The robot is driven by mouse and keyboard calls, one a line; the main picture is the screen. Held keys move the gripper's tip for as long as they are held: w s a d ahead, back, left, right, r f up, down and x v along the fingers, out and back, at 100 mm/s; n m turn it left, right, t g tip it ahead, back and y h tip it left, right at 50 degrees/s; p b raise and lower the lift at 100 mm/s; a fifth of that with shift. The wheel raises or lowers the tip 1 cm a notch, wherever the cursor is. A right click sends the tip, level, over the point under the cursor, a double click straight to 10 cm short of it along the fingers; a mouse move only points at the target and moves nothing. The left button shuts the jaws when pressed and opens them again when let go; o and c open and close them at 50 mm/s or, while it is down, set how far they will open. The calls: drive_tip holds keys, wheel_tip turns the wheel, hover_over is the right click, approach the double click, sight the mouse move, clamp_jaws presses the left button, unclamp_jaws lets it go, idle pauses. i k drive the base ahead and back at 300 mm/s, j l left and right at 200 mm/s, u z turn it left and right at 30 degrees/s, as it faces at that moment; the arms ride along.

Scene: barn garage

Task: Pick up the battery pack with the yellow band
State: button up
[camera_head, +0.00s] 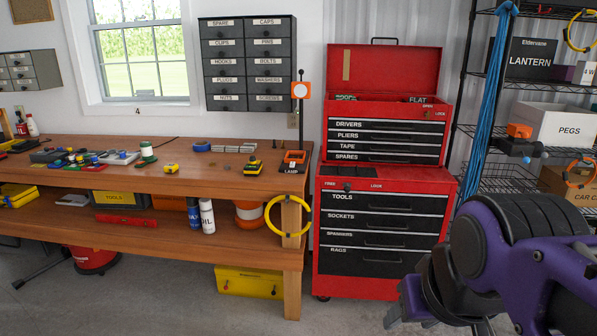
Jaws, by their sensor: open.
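My gripper (404,308) is at the lower right, in front of the red tool chest and well away from the bench items. It is open, partly hidden by my purple arm, and nothing shows in it.
The workbench (220,184) holds several small items at its left, a blue-grey item (203,146), and an orange lamp (294,158) right of the black-yellow block. A yellow cable coil (289,215) hangs at the bench's front corner. A red tool chest (384,182) stands right of the bench.

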sight(252, 167)
drive_tip(key=i+j+u, duration=0.1)
drive_tip(key=i+u, duration=0.15)
drive_tip(key=i, duration=0.85)
drive_tip(key=i+j+z, duration=0.4)
drive_tip(key=i+j, duration=0.15)
drive_tip(key=i+j+z, duration=0.2)
drive_tip(key=j, duration=0.3)
drive_tip(key=i+j+z, duration=0.15)
drive_tip(key=j, duration=0.3)
drive_tip(key=i, duration=0.1)
